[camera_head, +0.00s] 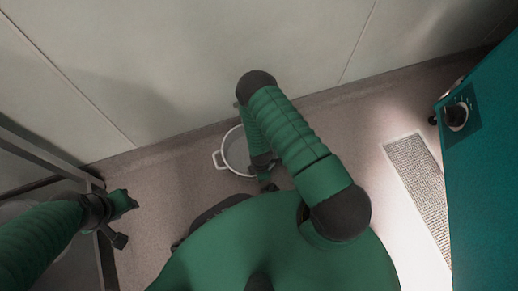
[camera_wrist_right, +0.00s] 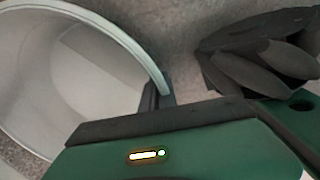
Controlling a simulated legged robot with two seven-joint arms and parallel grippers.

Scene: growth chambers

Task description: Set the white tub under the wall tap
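The white tub (camera_head: 234,152) stands on the floor close to the wall, a loop handle on its left side. My right forearm hides its right part. My right gripper (camera_head: 265,178) is low at the tub's right front side. In the right wrist view the tub (camera_wrist_right: 90,75) fills the upper left, looks empty inside, and a dark finger of my gripper (camera_wrist_right: 157,97) is at its rim. Whether the fingers are closed on the rim is hidden. My left gripper (camera_head: 122,219) is away at the left, near a metal frame, its fingers apart. I see no wall tap.
A teal cabinet (camera_head: 485,170) with a round dark knob (camera_head: 457,116) stands at the right. A floor grate (camera_head: 418,180) lies beside it. A metal frame (camera_head: 45,155) stands at the left. The pale panelled wall (camera_head: 190,60) runs behind the tub. Floor right of my arm is clear.

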